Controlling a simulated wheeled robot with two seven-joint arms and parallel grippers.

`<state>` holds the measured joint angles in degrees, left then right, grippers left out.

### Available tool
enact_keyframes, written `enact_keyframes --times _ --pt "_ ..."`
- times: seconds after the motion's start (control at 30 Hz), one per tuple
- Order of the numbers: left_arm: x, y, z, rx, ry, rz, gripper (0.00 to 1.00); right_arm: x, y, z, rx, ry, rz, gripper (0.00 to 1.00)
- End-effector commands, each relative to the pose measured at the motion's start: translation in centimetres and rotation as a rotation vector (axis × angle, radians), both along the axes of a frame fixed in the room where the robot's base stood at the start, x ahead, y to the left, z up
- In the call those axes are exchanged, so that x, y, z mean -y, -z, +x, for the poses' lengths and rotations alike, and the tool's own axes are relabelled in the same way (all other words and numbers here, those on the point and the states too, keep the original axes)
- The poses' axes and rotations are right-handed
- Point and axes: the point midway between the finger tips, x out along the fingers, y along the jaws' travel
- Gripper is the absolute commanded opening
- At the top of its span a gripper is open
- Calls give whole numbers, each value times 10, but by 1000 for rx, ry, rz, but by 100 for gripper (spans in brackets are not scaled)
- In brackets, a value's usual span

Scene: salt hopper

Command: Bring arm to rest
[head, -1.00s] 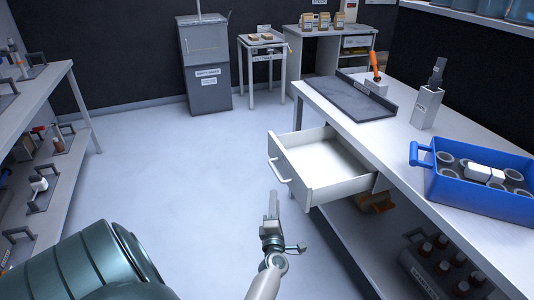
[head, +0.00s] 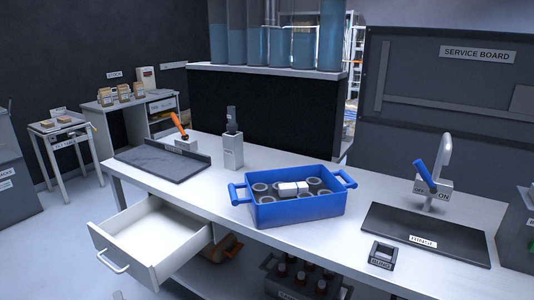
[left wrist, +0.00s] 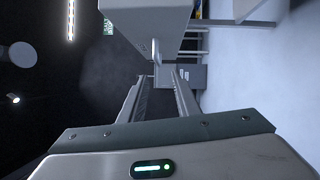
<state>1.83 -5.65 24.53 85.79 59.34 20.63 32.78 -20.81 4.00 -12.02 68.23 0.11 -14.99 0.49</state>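My left gripper (left wrist: 160,77) shows in the left wrist view with its two fingers apart and nothing between them. Past the fingertips is a large pale box shape with a handle, which looks like the open drawer. In the head view the white drawer (head: 152,238) is pulled out from the bench, empty, with its handle at the front. A small grey tip at the bottom edge of the head view, below the drawer, may be part of my left gripper. My right gripper is in neither view.
The bench (head: 225,183) carries a blue crate (head: 297,209) with several round pieces, a dark tray (head: 160,165), a grey holder (head: 233,152), a rinse mat (head: 425,234) and a tap (head: 443,160). Dark bottles stand below. Floor left of the drawer is clear.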

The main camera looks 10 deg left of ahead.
Motion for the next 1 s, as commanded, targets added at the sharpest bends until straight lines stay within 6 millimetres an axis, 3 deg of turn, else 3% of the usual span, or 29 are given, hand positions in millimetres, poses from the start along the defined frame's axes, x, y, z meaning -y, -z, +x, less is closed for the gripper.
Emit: enact_keyframes --times 0.17,0.27,0.47,0.67,0.8,1.0 --pt "36 30 6 -148 117 112 30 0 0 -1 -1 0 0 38" --pt "71 61 8 -281 229 221 30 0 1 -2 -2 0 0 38" --pt "155 145 -15 -587 510 495 30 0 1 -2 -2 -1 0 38" --pt "227 232 -73 -852 795 768 30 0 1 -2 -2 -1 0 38" --pt "266 288 -130 -1010 992 957 30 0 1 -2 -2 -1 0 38" --pt "304 352 -223 -1185 1261 1219 30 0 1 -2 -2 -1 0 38"
